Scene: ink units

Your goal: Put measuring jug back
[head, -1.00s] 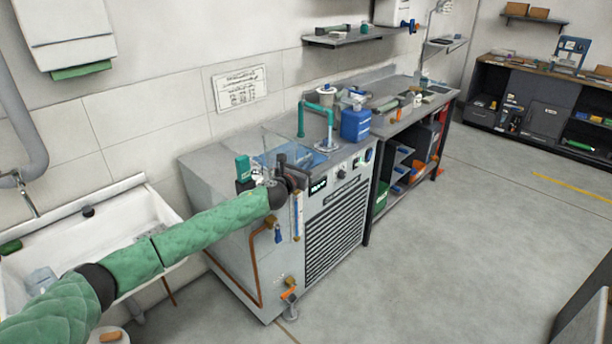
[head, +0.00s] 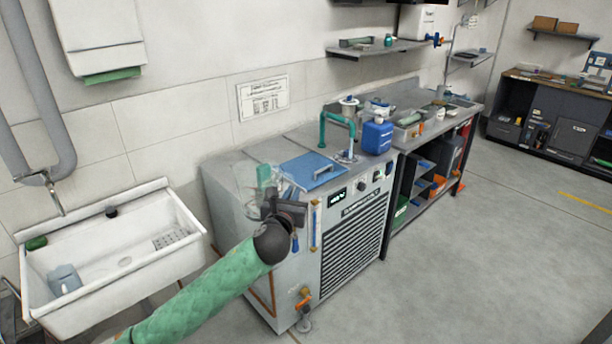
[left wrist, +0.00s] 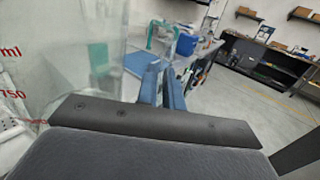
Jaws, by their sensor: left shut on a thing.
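The measuring jug (head: 243,190) is clear, with red markings, and shows faintly in the head view over the left end of the steel machine. In the left wrist view the jug (left wrist: 60,62) fills the upper left, its red numbers upright. My left gripper (head: 285,203) is shut on the jug, at the jug's right side; its blue fingers (left wrist: 163,85) show in the wrist view. The exact grip point is hard to see. I cannot tell whether the jug's base touches the machine top. My right gripper is not in view.
The steel machine (head: 355,232) has a blue lid (head: 312,171) on top, with a teal pipe (head: 323,128) and a blue canister (head: 377,137) behind. A teal item (head: 265,174) is near the jug. A white sink (head: 125,262) stands left. The floor at right is clear.

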